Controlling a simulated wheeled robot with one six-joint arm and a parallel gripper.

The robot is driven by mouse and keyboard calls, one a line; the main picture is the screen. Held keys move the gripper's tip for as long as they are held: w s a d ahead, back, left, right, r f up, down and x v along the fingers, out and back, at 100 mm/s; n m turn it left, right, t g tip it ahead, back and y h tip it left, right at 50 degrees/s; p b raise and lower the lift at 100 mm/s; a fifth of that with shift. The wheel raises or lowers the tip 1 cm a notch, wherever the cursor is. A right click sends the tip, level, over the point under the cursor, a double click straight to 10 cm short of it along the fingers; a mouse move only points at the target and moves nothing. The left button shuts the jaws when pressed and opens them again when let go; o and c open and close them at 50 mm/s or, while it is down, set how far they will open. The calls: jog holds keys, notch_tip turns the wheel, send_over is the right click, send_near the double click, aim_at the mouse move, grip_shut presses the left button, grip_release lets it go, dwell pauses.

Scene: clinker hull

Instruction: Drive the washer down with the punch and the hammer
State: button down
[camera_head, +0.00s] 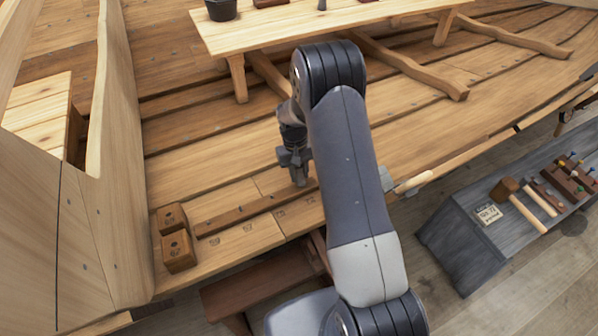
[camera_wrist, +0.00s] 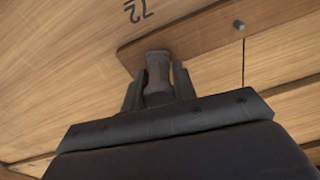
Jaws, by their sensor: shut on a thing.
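My gripper (camera_head: 297,172) is low over the hull planking, left of my forearm. In the wrist view its two fingers (camera_wrist: 159,92) are shut on a short dark grey cylinder, which looks like the punch (camera_wrist: 158,68). The punch's far end overlaps a brown wooden strip (camera_wrist: 205,35); I cannot tell whether it touches. One nail (camera_wrist: 239,25) stands up from the strip, to the right of the punch. No washer can be made out. A grey-headed tool with a pale handle (camera_head: 415,182), possibly the hammer, is partly hidden behind my forearm.
Two small wooden boxes (camera_head: 178,250) stand at the left end of the strip (camera_head: 250,210). A grey bench (camera_head: 465,220) at the right holds a mallet (camera_head: 505,189), another hammer-like tool (camera_head: 540,190) and a rack. A plank table (camera_head: 280,30) stands behind my arm.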

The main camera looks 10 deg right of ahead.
jog(key=c, duration=1.1)
grip_release()
jog(key=shift+o, duration=0.2)
notch_tip(320, 180, up, 8)
jog(key=w+p, duration=0.2)
jog(key=p, duration=0.2)
jog(key=shift+w+a+f, duration=0.15)
jog(key=shift+a+f, duration=0.05)
jog(key=shift+a, duration=0.05)
